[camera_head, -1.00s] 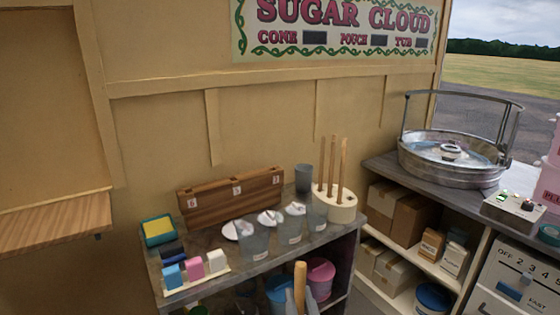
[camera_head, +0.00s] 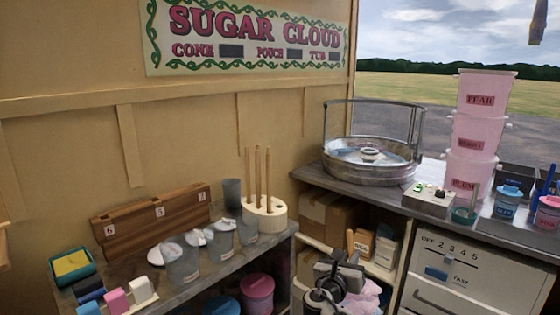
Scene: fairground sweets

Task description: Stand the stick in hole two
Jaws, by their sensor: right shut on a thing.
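My right gripper (camera_head: 342,273) is at the bottom, right of centre. It is shut on a tan stick (camera_head: 350,242), whose upper end points up past the fingers. The stick's lower part is hidden. My left gripper is not in view.
Clear cups (camera_head: 182,268) line the shelf's front, with coloured blocks (camera_head: 116,301) at left. A metal spinner bowl (camera_head: 370,170) stands on the right counter. Pink tubs (camera_head: 476,134) are stacked behind a control box (camera_head: 428,201). A pink fluffy thing (camera_head: 366,296) sits below my gripper.

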